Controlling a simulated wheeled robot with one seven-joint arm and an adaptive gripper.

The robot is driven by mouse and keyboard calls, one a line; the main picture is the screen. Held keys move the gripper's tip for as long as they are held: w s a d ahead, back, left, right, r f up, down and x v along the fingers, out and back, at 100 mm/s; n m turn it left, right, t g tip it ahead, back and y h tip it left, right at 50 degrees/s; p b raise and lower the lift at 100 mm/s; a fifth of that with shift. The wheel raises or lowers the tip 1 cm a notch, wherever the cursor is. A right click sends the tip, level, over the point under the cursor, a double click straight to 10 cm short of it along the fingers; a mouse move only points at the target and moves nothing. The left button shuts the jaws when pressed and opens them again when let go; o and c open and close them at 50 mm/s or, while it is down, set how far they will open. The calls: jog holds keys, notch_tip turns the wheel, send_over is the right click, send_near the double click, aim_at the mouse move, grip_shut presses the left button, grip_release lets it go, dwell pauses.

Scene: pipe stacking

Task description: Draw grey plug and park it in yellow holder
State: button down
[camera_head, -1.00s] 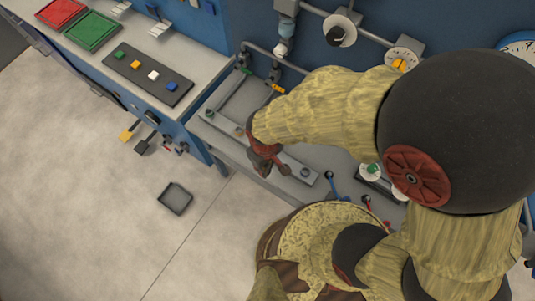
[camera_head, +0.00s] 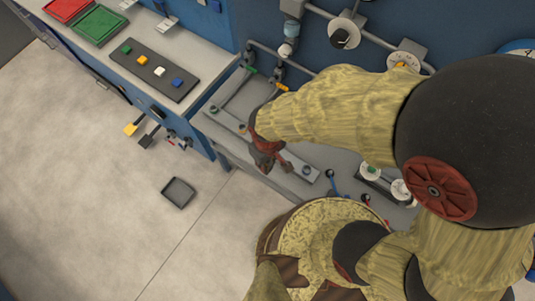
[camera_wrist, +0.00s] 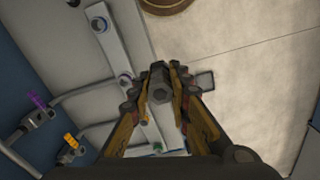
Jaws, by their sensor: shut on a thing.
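My gripper (camera_wrist: 161,88) is shut on a grey six-sided plug (camera_wrist: 160,92), seen end-on between the fingers in the wrist view. In the head view my gripper (camera_head: 283,166) hangs over the light grey rail at the blue wall, and the plug cannot be made out. The rail (camera_wrist: 136,50) carries several small round holders. The yellow holder (camera_wrist: 145,120) is just beside the left finger in the wrist view. Whether the plug's lower end is clear of the rail cannot be told.
A dark tray (camera_head: 178,192) lies on the open floor.

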jog(key=shift+r+p, duration=1.85)
jog(key=shift+r, duration=0.7)
